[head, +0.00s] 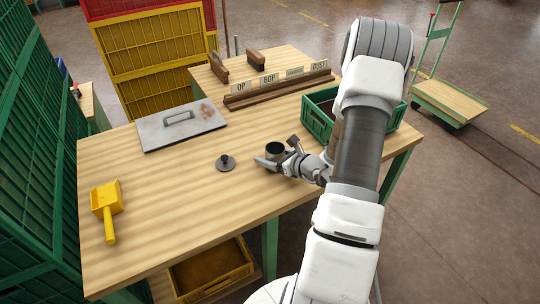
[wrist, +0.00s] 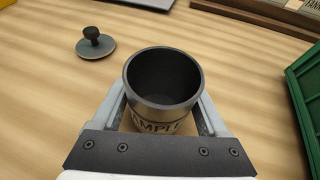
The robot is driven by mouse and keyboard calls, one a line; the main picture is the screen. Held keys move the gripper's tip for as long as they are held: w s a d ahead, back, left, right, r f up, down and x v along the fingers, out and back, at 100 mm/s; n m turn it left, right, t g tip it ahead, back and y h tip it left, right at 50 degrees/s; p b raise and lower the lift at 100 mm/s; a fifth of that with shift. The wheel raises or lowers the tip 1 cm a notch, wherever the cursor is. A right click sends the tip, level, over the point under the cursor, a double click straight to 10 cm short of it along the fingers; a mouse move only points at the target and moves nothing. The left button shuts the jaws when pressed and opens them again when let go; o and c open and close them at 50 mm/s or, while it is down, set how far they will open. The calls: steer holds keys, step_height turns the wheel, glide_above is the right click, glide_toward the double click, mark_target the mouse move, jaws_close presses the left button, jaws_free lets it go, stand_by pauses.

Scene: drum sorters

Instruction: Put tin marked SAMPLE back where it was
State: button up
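The tin marked SAMPLE (head: 275,149) is a dark, open-topped metal cup standing upright near the right side of the table. In the wrist view the tin (wrist: 163,102) shows a dark, empty-looking inside and a label reading "AMPL", its ends cut off. My gripper (head: 272,160) has one finger on each side of the tin, low on its body. The gripper (wrist: 165,118) fingertips are partly hidden by the tin, so I cannot tell whether they press on it. A round grey lid with a dark knob (head: 225,163) lies flat to its left, also in the wrist view (wrist: 95,44).
A green crate (head: 313,122) stands right of the tin, partly behind my arm. A brown rack (head: 275,90) with labels OP, BOP and DUST is at the back. A metal plate with a handle (head: 160,132) and yellow scoop (head: 107,198) lie left. The front table is clear.

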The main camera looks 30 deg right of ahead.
steer(key=shift+o, duration=1.4)
steer(key=shift+r, duration=0.2)
steer(key=p+v, duration=0.1)
steer(key=v, duration=1.1)
